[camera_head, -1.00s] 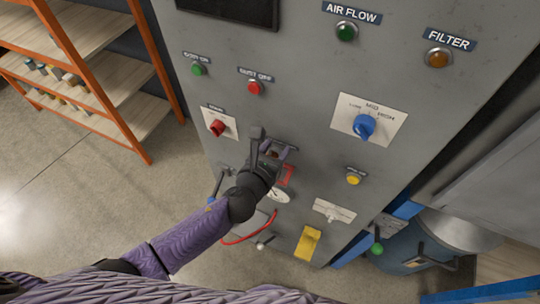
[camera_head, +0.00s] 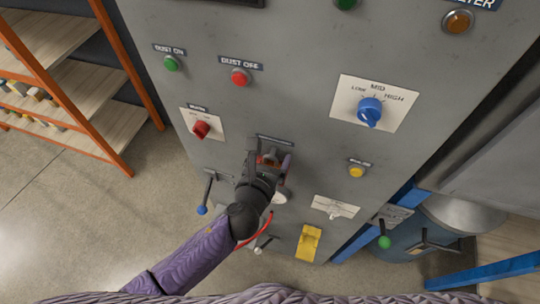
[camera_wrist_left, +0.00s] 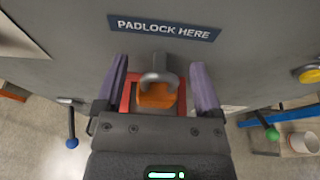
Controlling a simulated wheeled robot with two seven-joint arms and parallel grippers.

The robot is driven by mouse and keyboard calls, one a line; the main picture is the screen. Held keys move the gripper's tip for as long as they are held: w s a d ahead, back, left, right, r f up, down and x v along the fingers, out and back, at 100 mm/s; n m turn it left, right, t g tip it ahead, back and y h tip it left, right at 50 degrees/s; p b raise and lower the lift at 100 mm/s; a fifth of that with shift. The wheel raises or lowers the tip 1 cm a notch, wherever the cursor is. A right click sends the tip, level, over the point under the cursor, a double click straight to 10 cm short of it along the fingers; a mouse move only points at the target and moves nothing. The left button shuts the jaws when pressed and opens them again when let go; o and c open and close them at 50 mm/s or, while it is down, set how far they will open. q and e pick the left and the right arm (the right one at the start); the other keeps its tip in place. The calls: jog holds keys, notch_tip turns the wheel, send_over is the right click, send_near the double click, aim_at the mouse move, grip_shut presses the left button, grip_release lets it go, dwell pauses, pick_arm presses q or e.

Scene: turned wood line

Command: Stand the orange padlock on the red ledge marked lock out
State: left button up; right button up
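The orange padlock (camera_wrist_left: 156,97) has a grey shackle and shows in the left wrist view. It looks upright, shackle up, in front of the red ledge (camera_wrist_left: 126,96); whether its base rests on the ledge is hidden. A plate reading "PADLOCK HERE" (camera_wrist_left: 164,27) is on the panel above; I see no "lock out" wording. My left gripper (camera_wrist_left: 160,88) is open, its purple fingers on either side of the padlock with gaps between. In the head view my left gripper (camera_head: 270,162) is close to the panel and covers most of the ledge. My right gripper is out of view.
The grey panel carries a red knob (camera_head: 201,129), a blue dial (camera_head: 370,111), a yellow button (camera_head: 356,171) and a yellow flap (camera_head: 308,242). Levers with a blue ball (camera_head: 202,210) and a green ball (camera_head: 384,242) stick out low. An orange-framed shelf (camera_head: 88,88) stands left.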

pick_arm(q)
jog(key=shift+r, duration=0.15)
jog(key=shift+s+a+r+p, duration=0.1)
jog(key=shift+s+r+p, duration=0.1)
jog(key=shift+s+p, duration=0.15)
jog(key=p+v, duration=0.1)
jog(key=v, duration=1)
jog(key=s+a+f+n+g+y, duration=0.25)
jog(key=a+f+n, duration=0.25)
jog(key=f+n, duration=0.4)
jog(key=s+a+f+n+g+y, duration=0.2)
jog(key=a+f+n+g, duration=0.2)
jog(key=f+n, duration=0.5)
jog(key=s+a+f+n+g, duration=0.25)
jog(key=s+f+n, duration=0.35)
jog(key=s+n, duration=0.35)
jog(key=s+a+f+n+g, duration=0.2)
jog(key=s+f+n+g, duration=0.3)
jog(key=s+n, duration=0.45)
notch_tip(320, 180, down, 18)
jog(key=s+a+b, duration=0.1)
jog(key=b, duration=1.5)
jog(key=shift+t, duration=0.4)
